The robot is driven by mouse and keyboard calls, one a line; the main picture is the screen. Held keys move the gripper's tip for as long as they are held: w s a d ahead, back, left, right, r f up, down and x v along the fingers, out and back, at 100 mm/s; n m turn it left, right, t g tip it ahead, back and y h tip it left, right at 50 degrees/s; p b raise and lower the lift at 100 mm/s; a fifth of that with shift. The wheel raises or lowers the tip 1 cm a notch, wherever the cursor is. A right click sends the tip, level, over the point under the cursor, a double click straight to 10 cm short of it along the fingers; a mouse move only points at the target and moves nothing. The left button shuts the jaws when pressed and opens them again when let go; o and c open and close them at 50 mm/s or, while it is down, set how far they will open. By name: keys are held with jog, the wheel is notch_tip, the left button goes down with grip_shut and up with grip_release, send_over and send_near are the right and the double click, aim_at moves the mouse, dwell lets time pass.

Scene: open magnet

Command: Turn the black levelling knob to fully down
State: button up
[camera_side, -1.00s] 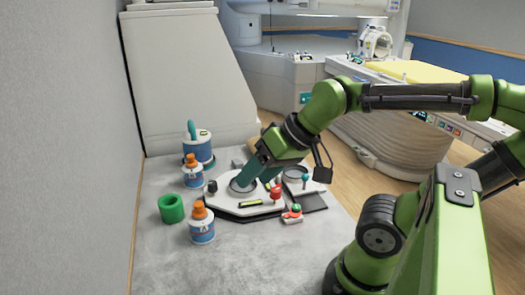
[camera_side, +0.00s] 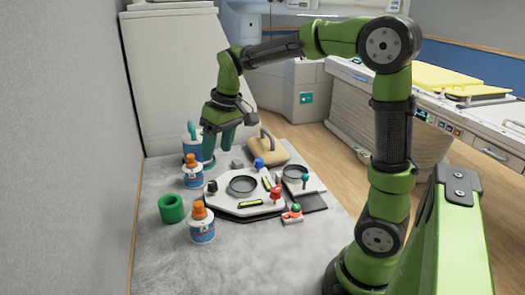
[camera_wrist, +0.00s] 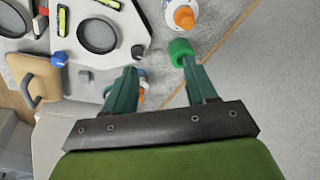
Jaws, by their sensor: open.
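The black levelling knob (camera_side: 212,186) sits at the left corner of a pale eight-sided plate (camera_side: 225,204) on the table. It also shows in the wrist view (camera_wrist: 137,51), ahead of the finger on the picture's left. The plate carries a black ring (camera_side: 243,185), a red knob (camera_side: 276,193), a blue knob (camera_side: 259,163) and yellow levels (camera_side: 250,203). My gripper (camera_side: 219,147) is raised above the back left of the plate, fingers pointing down. Its fingers (camera_wrist: 158,68) are spread and empty, apart from the black knob. The knob's exact turn is too small to read.
A tan handled block (camera_side: 268,149) lies behind the plate. The table front is clear.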

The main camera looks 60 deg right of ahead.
aim_at(212, 183)
jog(key=w+d+n+g, duration=0.2)
jog(key=w+d+n, duration=0.4)
jog(key=w+n, duration=0.15)
jog(key=shift+m+h, duration=0.25)
jog(key=shift+h, duration=0.15)
jog(key=f, duration=1.7)
jog(key=shift+w+a, duration=0.1)
jog(key=shift+w, duration=0.1)
jog(key=shift+c, duration=0.5)
grip_shut()
